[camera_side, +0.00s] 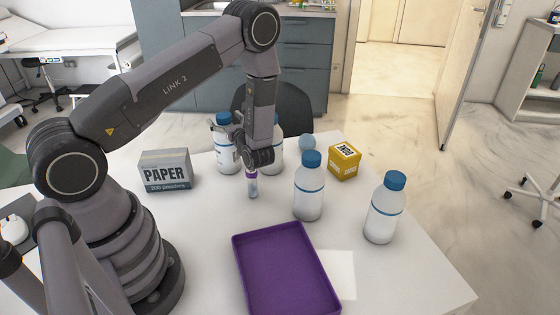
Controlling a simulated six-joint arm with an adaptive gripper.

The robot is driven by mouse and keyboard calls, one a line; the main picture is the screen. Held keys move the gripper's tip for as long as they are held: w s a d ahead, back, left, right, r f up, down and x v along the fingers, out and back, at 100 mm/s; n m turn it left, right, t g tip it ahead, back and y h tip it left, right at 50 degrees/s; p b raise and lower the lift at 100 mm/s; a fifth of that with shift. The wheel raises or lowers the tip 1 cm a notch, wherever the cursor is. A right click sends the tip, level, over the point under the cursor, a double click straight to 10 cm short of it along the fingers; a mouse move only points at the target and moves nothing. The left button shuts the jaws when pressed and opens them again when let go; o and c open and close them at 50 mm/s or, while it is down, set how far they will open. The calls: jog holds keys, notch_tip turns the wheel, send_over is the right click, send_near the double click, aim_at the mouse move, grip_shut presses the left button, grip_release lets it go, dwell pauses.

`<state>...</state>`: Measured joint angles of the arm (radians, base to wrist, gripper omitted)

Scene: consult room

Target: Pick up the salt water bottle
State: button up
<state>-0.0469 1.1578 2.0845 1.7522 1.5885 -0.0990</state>
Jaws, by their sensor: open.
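Several white bottles with blue caps stand upright on the white table; I cannot read which one is the salt water bottle. One bottle (228,160) is at the back left, and another (277,158) stands just right of it, partly hidden by my arm. A third bottle (309,192) stands near the middle and a fourth bottle (383,214) at the right. My gripper (212,127) is open, at the height of the back left bottle's upper part, and overlaps it in the picture. I cannot tell whether they touch.
A small purple-capped vial (252,187) stands below my wrist. A purple tray (243,262) lies in front beside a white sheet (342,270). A paper box (166,172) is at the left, a yellow box (344,161) and light-blue round object (307,143) at the back.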

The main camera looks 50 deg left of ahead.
jog(key=shift+a, duration=0.3)
jog(key=c, duration=1.3)
